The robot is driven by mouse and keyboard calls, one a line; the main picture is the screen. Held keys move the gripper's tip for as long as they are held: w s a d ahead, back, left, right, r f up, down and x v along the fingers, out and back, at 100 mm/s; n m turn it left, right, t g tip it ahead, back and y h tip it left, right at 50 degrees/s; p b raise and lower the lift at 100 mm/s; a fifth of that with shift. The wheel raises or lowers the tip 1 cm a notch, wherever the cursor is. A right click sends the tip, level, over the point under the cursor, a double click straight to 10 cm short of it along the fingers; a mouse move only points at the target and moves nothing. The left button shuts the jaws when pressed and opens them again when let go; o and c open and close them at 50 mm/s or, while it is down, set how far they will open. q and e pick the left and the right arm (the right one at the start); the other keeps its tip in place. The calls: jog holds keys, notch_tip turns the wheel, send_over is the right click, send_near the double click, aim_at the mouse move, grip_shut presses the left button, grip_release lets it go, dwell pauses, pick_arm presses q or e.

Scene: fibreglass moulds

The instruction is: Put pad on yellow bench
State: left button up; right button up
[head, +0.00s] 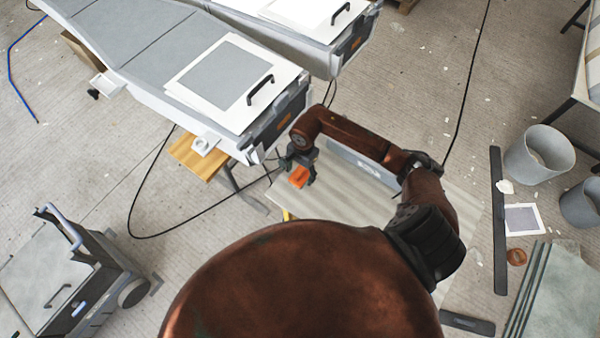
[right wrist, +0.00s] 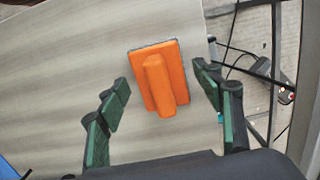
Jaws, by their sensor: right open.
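The pad, an orange block with a raised grip and a thin grey underside (head: 299,177), lies on a pale grainy tabletop (head: 345,205) near its left edge. A bit of yellow frame (head: 286,214) shows under that edge. In the right wrist view the pad (right wrist: 158,76) lies flat beyond my open green-padded fingers, with a gap on either side. My right gripper (head: 300,168) is open and empty just over the pad; the exact height is hard to tell. My left gripper is not in view. A small wooden-topped bench (head: 190,158) stands left of the tabletop.
A long grey mould bench (head: 150,50) holds a white-framed panel with a black handle (head: 222,78). A grey box (head: 360,165) lies at the tabletop's back. Buckets (head: 538,155) stand at right. A wheeled cart (head: 65,275) is at lower left. Black cables cross the floor.

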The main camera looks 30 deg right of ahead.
aim_at(302, 170)
notch_tip(302, 170, up, 12)
jog(key=d, duration=0.1)
dwell(0.4)
